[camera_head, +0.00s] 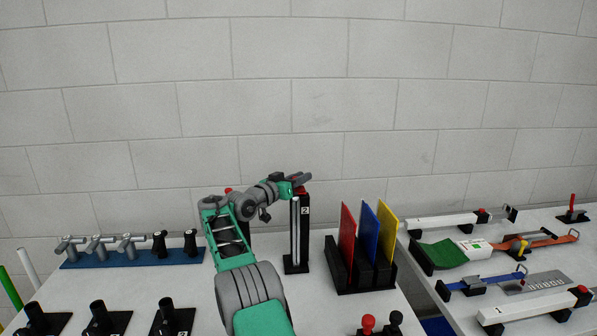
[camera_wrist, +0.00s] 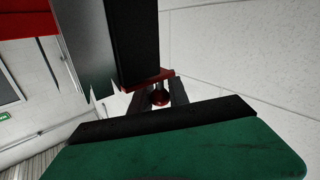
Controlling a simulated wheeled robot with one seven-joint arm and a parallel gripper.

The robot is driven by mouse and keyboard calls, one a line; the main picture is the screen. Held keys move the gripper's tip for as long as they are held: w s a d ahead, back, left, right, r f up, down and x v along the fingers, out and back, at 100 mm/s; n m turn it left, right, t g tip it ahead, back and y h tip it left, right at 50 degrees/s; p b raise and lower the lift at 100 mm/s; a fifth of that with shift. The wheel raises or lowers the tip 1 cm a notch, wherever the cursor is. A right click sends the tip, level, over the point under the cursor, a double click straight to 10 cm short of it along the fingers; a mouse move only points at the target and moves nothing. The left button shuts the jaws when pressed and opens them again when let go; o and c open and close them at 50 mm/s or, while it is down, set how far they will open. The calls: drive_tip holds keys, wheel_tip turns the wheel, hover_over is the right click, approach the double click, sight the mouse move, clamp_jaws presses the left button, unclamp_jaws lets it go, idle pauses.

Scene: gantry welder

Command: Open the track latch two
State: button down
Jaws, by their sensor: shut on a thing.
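Track latch two (camera_head: 305,225) is a black upright post with a white "2" label and a silver vertical rail, standing on the left table. My gripper (camera_head: 301,180) is at its top, reaching in from the left. A red piece (camera_wrist: 147,79) crosses the end of the black post (camera_wrist: 131,40) just beyond the knob.
A black rack with red (camera_head: 347,240), blue (camera_head: 368,232) and yellow (camera_head: 387,225) panels stands close on the right. Another red knob (camera_head: 228,190) shows behind my arm. A blue base (camera_head: 130,259) with several handles lies left. Black knobs line the front. The wall is behind.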

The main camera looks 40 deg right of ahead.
idle(0.5)
drive_tip(key=c, duration=1.3)
unclamp_jaws()
drive_tip(key=shift+o, duration=0.2)
drive_tip(key=shift+r, duration=0.1)
wheel_tip(320, 180, up, 9)
drive_tip(key=b, duration=0.3)
hover_over(302, 192)
drive_tip(key=s+a+r+b, duration=0.2)
drive_tip(key=s+a+r, duration=0.1)
drive_tip(key=s+a, duration=0.2)
drive_tip(key=shift+s+r, duration=0.4)
drive_tip(key=shift+s, duration=0.6)
